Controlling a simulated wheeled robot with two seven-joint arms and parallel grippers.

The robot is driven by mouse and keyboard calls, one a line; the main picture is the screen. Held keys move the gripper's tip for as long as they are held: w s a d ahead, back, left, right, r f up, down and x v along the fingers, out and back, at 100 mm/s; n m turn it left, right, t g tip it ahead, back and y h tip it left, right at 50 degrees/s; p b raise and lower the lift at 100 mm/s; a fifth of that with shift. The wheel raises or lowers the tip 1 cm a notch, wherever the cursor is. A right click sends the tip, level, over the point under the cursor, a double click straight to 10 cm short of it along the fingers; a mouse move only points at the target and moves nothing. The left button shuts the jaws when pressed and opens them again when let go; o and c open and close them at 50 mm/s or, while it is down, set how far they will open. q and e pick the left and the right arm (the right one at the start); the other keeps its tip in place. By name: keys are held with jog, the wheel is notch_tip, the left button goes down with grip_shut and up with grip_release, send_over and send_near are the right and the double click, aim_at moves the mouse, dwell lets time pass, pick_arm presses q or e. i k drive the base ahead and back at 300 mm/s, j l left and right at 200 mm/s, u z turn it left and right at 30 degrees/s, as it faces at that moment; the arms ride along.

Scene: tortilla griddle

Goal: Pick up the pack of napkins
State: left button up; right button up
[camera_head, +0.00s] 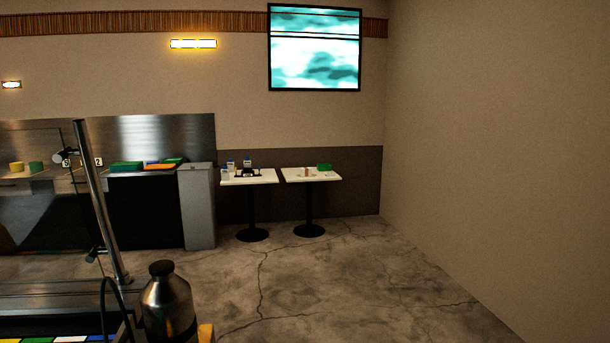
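I cannot make out a pack of napkins for sure. Small white-and-blue items (230,166) stand on the left white table (262,179), beside a dark holder (248,173). A green item (324,167) and a small brown item (307,172) sit on the right white table (330,177). All of these are too small and far off to identify. Neither of my grippers is in view.
A steel bottle (167,303) with a dark cap stands close at the bottom left, near a slanted metal post (101,205). A steel counter with coloured stacks (128,166) is at the left. Cracked floor (350,270) is clear before the tables.

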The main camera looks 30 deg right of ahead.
aim_at(305, 172)
jog(key=z, duration=0.45)
jog(key=i+l, duration=0.15)
jog(key=l, duration=0.25)
jog(key=i+l+z, duration=0.1)
jog(key=l, duration=0.25)
jog(key=i+l, duration=0.2)
jog(key=l, duration=0.15)
jog(key=i+l+z, duration=0.1)
jog(key=l, duration=0.3)
jog(key=i+l, duration=0.15)
jog(key=i, duration=0.45)
jog(key=i+l, duration=0.15)
jog(key=i, duration=0.4)
jog(key=i+l, duration=0.2)
jog(key=i, duration=0.4)
jog(key=i+j+z, duration=0.1)
jog(key=i, duration=1.6)
jog(key=i+z, duration=0.3)
jog(key=i, duration=0.55)
jog(key=i+z, duration=0.35)
jog(key=i, duration=0.55)
jog(key=i+j+z, duration=0.1)
jog(key=i, duration=1.75)
jog(key=i+l+u, duration=0.1)
jog(key=i+u, duration=0.3)
jog(key=i, duration=0.2)
jog(key=i+l+u, duration=0.4)
jog(key=i, duration=0.15)
jog(key=i+l+u, duration=0.35)
jog(key=i, duration=0.2)
